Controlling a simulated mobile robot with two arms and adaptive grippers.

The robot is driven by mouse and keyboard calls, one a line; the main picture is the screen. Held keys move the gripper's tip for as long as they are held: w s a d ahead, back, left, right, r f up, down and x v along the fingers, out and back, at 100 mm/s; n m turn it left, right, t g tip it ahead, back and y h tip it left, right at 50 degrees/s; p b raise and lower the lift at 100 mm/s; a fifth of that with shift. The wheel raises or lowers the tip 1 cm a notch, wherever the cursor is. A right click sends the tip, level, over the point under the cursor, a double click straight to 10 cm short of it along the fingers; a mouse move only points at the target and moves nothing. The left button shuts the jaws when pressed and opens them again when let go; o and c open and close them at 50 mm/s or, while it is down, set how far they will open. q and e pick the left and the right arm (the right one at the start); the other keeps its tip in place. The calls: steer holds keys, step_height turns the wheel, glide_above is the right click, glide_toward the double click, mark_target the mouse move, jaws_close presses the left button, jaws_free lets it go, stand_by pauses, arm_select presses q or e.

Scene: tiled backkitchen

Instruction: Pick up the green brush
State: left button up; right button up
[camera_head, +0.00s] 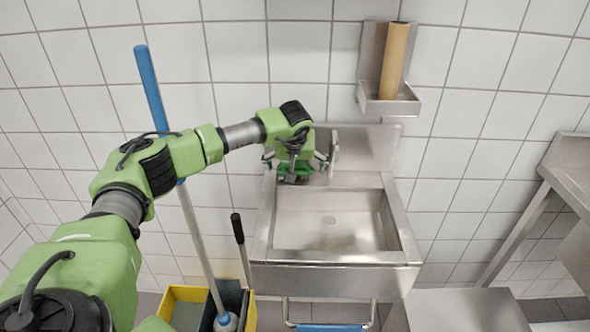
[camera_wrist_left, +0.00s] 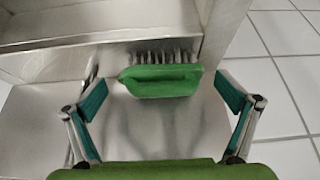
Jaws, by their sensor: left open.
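The green brush (camera_wrist_left: 162,80) shows in the left wrist view, with a green handle towards me and pale bristles on its far side. It rests by the steel sink's (camera_head: 330,262) back left corner. In the head view only a bit of green (camera_head: 292,179) shows beneath my gripper; most of the brush is hidden. My left gripper (camera_head: 294,172) reaches over the back left of the sink. In the left wrist view its two fingers (camera_wrist_left: 163,98) are open, spread to either side of the brush, with nothing between the pads touching it. My right gripper is not in view.
A steel wall holder (camera_head: 388,105) with a brown roll stands above the sink. The tap (camera_head: 333,150) is close to the right of my left gripper. A mop with a blue handle (camera_head: 152,88) leans left, over a yellow bucket (camera_head: 185,294). The basin is empty.

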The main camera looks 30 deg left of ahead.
mark_target(296, 164)
arm_select(q)
steer(key=c, duration=1.3)
steer(key=shift+r, duration=0.2)
steer(key=shift+r+p, duration=0.6)
steer(key=shift+p, duration=0.05)
step_height(296, 164, up, 2)
steer(key=shift+r+p, duration=0.25)
steer(key=shift+p, duration=0.8)
steer(key=s+d+r+p, duration=0.2)
steer(key=s+d+r, duration=0.1)
steer(key=s+d+r+p, duration=0.3)
steer(key=s, duration=0.1)
steer(key=s+d+r+p, duration=0.2)
steer(key=s+d+r, duration=0.1)
steer(key=shift+s+d, duration=0.1)
steer(key=shift+s, duration=0.2)
